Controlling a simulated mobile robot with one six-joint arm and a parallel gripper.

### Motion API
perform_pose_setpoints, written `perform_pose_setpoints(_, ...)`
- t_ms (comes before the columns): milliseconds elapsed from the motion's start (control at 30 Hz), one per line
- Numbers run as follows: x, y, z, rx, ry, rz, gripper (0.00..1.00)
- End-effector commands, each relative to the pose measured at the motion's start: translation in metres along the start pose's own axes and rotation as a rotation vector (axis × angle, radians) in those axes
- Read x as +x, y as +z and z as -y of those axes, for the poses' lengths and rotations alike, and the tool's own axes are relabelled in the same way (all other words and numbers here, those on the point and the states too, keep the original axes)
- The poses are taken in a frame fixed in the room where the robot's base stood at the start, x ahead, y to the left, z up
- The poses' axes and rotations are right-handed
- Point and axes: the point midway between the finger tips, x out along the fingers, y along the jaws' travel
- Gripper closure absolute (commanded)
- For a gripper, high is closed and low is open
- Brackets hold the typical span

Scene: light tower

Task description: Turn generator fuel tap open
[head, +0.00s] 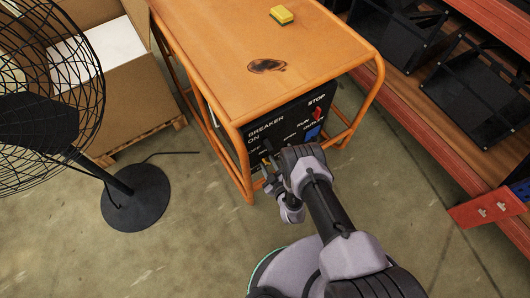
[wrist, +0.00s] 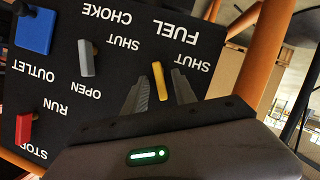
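The generator's yellow fuel tap lever (wrist: 158,81) stands on the black panel under the word FUEL, which reads upside down in the wrist view. A SHUT label lies to its right. The lever is nearly upright in that picture, tilted slightly. My gripper (wrist: 159,85) is open, with one ridged finger on each side of the lever. Narrow gaps show between lever and fingers; contact is not clear. In the head view my gripper (head: 268,160) is at the generator's front panel (head: 285,122), and my arm hides the tap.
The panel also has a grey choke lever (wrist: 87,58), a blue outlet (wrist: 35,31) and a red run/stop switch (wrist: 24,129). An orange frame surrounds the generator (head: 225,50). A sponge (head: 281,15) lies on top. A fan (head: 135,197) stands left, shelves (head: 465,150) right.

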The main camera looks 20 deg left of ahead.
Motion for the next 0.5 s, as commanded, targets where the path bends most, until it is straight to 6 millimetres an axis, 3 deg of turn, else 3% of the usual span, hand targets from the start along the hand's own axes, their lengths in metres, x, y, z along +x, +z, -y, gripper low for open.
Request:
perform_pose_setpoints(333, -0.0023, 0.0017, 0.0018, 0.0, 0.0, 0.001, 0.67)
perform_pose_setpoints(500, -0.0022, 0.0016, 0.0018, 0.0, 0.0, 0.0, 1.0)
